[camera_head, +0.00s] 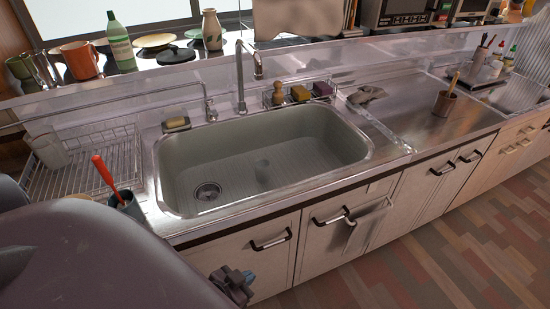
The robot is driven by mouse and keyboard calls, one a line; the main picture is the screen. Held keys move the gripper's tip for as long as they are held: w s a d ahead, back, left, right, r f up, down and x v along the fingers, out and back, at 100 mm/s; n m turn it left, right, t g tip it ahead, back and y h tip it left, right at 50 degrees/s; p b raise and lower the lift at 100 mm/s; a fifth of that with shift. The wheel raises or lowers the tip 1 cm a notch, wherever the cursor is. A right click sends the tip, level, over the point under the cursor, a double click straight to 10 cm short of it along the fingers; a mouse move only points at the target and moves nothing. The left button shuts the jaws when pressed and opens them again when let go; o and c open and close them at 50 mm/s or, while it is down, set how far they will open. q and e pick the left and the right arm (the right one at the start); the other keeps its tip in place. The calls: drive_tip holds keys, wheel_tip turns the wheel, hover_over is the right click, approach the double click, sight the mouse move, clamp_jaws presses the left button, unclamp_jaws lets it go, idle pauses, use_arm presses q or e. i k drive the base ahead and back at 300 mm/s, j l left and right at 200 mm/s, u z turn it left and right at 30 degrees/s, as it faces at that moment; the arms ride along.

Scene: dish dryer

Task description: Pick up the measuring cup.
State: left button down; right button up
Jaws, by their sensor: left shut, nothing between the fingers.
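A pale, translucent cup (49,151) stands at the left end of the wire dish rack (122,165), left of the sink. It looks like the measuring cup, but it is too small to see markings. My left gripper (238,290) is low in front of the cabinet doors, below the counter's front edge. It is shut and empty, well apart from the cup. My large grey arm part covers the lower left of the view. My right gripper is not in view.
The sink (263,158) is empty, with a tall faucet (241,80) behind it. A dark holder (131,205) with a red-handled tool (103,171) stands at the rack's front. Mugs, a green bottle (121,42) and plates line the back ledge. The right counter is mostly clear.

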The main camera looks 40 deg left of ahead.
sight(262, 165)
drive_tip(key=i+l+u, duration=0.15)
drive_tip(key=u, duration=0.3)
drive_tip(key=i+l+u, duration=0.1)
drive_tip(key=u, duration=0.4)
